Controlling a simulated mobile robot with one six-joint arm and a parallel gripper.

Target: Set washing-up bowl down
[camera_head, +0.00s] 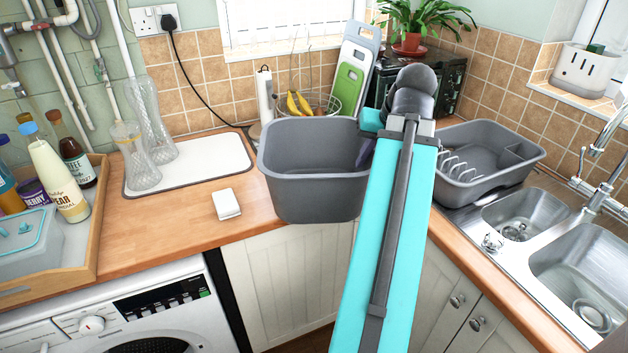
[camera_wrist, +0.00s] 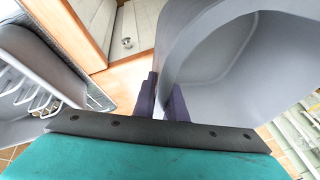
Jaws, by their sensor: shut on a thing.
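The grey washing-up bowl (camera_head: 312,180) is held upright in the head view, in front of the worktop corner. It looks raised, with its lower part over the counter's front edge; the exact gap beneath it is unclear. My gripper (camera_wrist: 164,95) is shut on the bowl's rim at its right side. In the wrist view the dark fingers pinch the wall of the bowl (camera_wrist: 235,65), whose inside looks empty. In the head view my teal arm hides the bowl's right edge and most of my gripper.
The wooden worktop (camera_head: 180,205) has free room around a white sponge-like block (camera_head: 227,204). A white mat (camera_head: 205,160) with glass vases stands left. A grey dish rack (camera_head: 488,160) and steel sink (camera_head: 520,215) lie right. A fruit basket (camera_head: 308,104) stands behind.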

